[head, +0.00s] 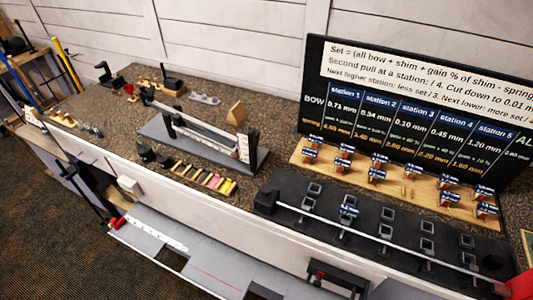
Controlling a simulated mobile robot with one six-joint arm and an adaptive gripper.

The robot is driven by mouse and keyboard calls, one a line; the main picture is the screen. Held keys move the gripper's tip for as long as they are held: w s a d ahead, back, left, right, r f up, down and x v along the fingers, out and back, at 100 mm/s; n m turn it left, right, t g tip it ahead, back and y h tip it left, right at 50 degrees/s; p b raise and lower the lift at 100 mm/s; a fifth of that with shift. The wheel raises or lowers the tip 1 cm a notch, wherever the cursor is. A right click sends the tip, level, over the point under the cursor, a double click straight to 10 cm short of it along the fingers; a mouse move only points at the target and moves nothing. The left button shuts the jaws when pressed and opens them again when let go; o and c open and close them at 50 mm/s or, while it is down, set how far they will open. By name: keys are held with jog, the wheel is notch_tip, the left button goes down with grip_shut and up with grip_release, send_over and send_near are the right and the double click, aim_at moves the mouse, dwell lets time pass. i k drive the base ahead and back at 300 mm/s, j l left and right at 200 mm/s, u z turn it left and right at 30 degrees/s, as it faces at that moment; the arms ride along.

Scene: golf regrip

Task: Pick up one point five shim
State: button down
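A light wooden board (425,192) lies in front of the black sign at the right of the bench. Two rows of small pieces with blue-and-white tags stand on it, including one at its left end (310,155) and one at its right end (486,210). Another tagged piece (348,211) stands on the long black fixture. The tags are too small to read, so I cannot tell which piece is the one point five shim. My gripper is not in view.
The black fixture (400,255) has several square sockets and a long pale shaft (380,238) along it. A grey stand (262,162) with a rail is mid-bench, behind a tray of coloured strips (205,179). A sign (420,120) lists five stations.

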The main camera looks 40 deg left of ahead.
aim_at(310, 152)
jog(key=u, duration=1.3)
